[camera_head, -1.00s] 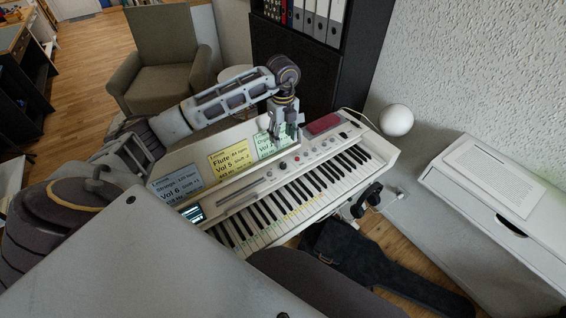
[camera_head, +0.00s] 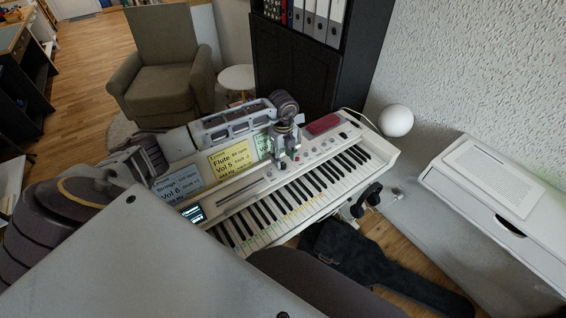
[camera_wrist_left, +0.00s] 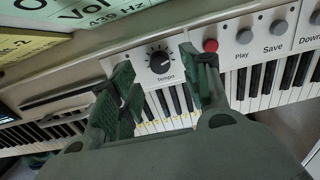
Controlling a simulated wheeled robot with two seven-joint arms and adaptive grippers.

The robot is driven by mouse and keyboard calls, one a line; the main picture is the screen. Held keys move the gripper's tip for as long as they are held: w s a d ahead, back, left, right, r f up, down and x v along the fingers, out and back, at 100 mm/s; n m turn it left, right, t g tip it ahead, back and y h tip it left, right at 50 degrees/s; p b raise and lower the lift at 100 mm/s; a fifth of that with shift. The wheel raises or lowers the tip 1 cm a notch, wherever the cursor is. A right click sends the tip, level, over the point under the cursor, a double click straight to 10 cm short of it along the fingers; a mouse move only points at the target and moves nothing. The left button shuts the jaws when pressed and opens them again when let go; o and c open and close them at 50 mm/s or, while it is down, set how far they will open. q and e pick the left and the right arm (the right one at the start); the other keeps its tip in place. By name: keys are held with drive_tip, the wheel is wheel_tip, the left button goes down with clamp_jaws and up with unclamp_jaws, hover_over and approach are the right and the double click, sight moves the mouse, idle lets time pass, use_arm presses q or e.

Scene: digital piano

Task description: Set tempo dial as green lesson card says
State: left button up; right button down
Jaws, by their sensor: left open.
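The black tempo dial (camera_wrist_left: 159,61) shows in the left wrist view, on a white panel with the word "tempo" under it. My left gripper (camera_wrist_left: 160,75) is open, with one finger on each side of the dial and a gap to it. The green lesson card (camera_wrist_left: 85,12) is cut off at the top of that view, showing "Vol" and "439 Hz". In the head view the green card (camera_head: 264,146) is mostly hidden by my left arm. My left gripper (camera_head: 284,160) is over the piano panel there. My right gripper does not show.
The digital piano (camera_head: 300,192) has a yellow card (camera_head: 229,160), a blue card (camera_head: 179,184) and a small screen (camera_head: 192,213). A red button (camera_wrist_left: 210,45) sits close to the right finger, with grey buttons beyond. A red pad (camera_head: 323,124) lies behind.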

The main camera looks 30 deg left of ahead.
sight(283, 165)
use_arm(q)
drive_tip(key=shift+f, duration=1.75)
clamp_jaws()
